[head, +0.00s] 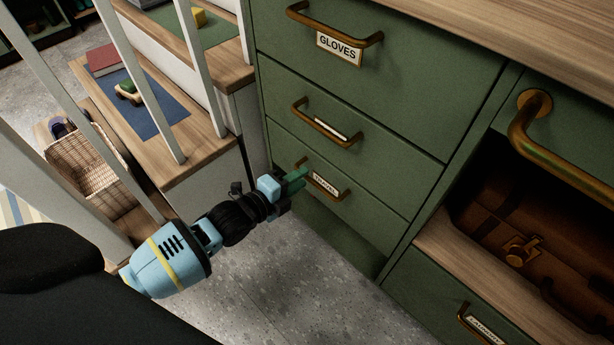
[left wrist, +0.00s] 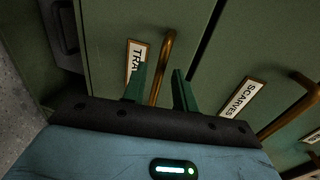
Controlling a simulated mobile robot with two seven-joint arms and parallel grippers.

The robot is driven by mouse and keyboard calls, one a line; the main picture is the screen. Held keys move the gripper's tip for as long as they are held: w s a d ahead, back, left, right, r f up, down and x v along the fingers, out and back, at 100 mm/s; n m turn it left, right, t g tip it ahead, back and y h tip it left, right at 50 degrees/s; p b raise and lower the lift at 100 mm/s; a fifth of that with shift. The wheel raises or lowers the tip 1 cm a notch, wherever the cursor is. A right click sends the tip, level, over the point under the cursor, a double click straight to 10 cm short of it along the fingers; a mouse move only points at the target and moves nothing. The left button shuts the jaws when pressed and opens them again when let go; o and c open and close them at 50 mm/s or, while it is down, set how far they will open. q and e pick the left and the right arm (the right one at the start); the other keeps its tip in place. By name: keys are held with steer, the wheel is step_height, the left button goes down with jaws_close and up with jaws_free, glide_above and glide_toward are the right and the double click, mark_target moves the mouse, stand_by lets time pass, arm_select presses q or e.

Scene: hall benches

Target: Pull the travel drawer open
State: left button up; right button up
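The travel drawer (head: 375,208) is the lowest of the green drawers in the left stack and looks shut. Its brass bar handle (head: 336,193) and label are partly covered by my gripper in the head view. My left gripper (head: 298,178) is at the left part of that handle. In the left wrist view its green fingers (left wrist: 160,84) are apart, with the brass handle (left wrist: 163,62) running between them. I see gaps beside the bar, so the fingers do not look closed on it. The label (left wrist: 137,62) there reads "TRA", the rest hidden. My right gripper is not in view.
The scarves drawer (head: 365,130) and gloves drawer (head: 400,60) above are shut. A brown suitcase (head: 505,215) lies in the open bay at right. White stair balusters (head: 140,85) and wooden steps (head: 195,155) stand left. Grey floor (head: 300,290) below is clear.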

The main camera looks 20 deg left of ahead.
arm_select(q)
steer(key=shift+b+x, duration=0.45)
steer(key=shift+x, duration=1)
steer(key=shift+c, duration=0.2)
jaws_close()
